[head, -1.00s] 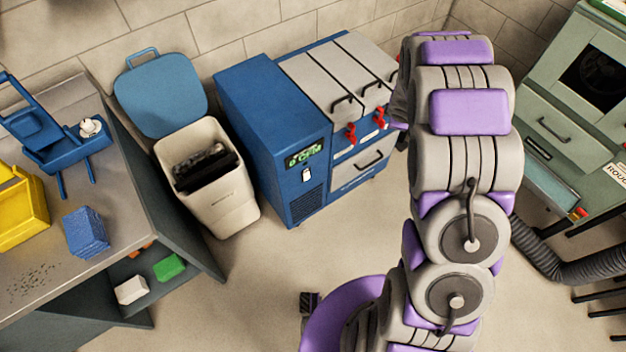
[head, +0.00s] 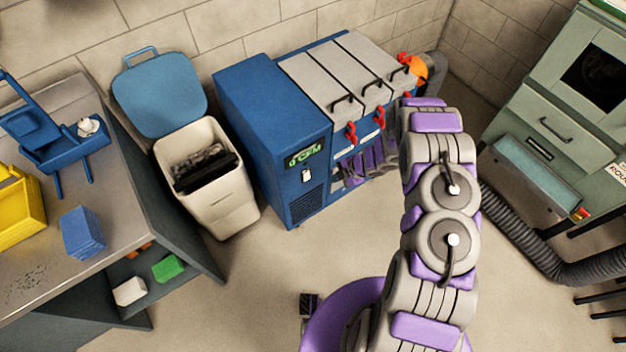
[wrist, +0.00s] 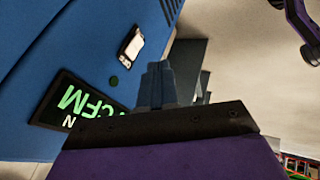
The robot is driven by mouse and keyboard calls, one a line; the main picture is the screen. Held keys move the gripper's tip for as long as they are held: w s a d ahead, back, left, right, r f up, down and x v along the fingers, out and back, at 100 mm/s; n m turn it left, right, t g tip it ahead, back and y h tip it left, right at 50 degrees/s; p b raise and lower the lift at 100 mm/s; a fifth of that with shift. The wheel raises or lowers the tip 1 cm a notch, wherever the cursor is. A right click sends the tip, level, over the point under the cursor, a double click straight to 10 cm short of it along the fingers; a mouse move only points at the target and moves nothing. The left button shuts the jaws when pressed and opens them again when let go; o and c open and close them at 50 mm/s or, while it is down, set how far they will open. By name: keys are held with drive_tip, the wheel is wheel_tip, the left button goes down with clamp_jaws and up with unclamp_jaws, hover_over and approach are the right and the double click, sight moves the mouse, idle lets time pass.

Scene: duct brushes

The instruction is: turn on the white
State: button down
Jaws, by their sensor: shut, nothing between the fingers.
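A small white rocker switch (head: 306,174) sits on the front of the blue cabinet (head: 270,105), below a dark display (head: 304,157) with green CFM lettering. In the wrist view the switch (wrist: 131,42) is above and left of my gripper (wrist: 157,70), and the display (wrist: 75,104) is to its lower left, partly hidden by my gripper's body. My gripper's fingers are together and empty, apart from the switch in the picture. In the head view my arm's end reaches low in front of the machine, right of the switch; its fingertips are hard to make out there.
Grey-lidded bays (head: 345,75) with red clips (head: 351,133) adjoin the cabinet. A beige bin (head: 208,175) stands left of it, and a workbench (head: 135,175) is at far left. A green cabinet (head: 545,125) and grey hose (head: 540,240) are at right. Floor in front is clear.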

sight(307, 176)
drive_tip(key=shift+s+a+f, duration=0.15)
drive_tip(key=shift+s, duration=0.05)
drive_tip(key=w+a+f+b, duration=0.4)
drive_tip(key=a+f, duration=0.4)
drive_tip(key=shift+w+f, duration=0.35)
idle(0.6)
